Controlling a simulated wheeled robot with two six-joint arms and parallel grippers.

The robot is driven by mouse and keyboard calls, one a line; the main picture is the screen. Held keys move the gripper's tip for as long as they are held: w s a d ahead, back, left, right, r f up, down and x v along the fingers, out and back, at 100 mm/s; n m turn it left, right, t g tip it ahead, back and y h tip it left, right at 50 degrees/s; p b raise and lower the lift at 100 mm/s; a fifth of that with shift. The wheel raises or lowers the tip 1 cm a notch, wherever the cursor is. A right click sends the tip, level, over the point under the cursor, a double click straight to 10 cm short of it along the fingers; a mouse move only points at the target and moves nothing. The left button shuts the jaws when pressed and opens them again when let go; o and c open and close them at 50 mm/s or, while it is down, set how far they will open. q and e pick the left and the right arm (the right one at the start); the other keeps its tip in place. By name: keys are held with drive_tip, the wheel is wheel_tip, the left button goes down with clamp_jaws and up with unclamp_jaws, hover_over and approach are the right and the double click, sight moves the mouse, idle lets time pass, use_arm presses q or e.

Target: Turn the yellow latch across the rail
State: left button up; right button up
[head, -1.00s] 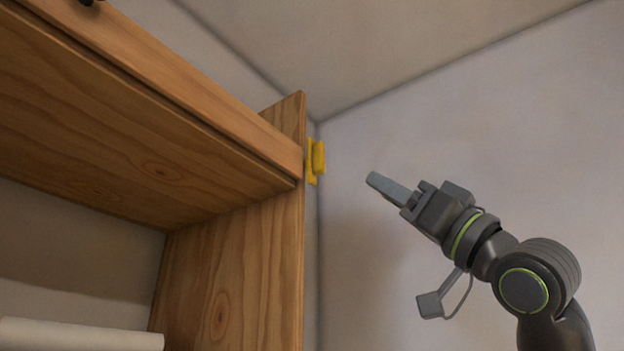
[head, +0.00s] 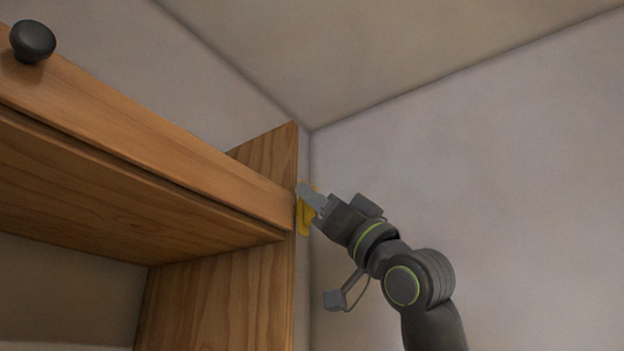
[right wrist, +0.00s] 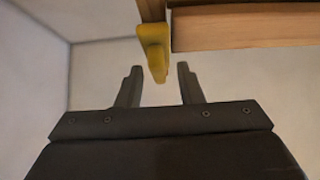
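The yellow latch (head: 304,218) sits on the outer side of the wooden upright, at the right end of the wooden rail (head: 150,122). In the head view it stands upright and is partly hidden by my right gripper (head: 306,194). In the right wrist view the latch (right wrist: 155,50) hangs between the two spread fingers of my right gripper (right wrist: 157,84), its lower end near fingertip level. Gaps show on both sides, so the fingers are not closed on it. The rail (right wrist: 240,30) shows to the right of the latch. My left gripper is out of view.
A dark round knob (head: 33,41) sticks out of the rail's front at the upper left. The wooden side panel (head: 222,300) runs down below the rail. The space right of the latch, before the plain wall (head: 500,190), is clear apart from my right arm.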

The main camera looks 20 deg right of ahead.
drive_tip(key=shift+p+x, duration=0.35)
drive_tip(key=shift+x, duration=0.6)
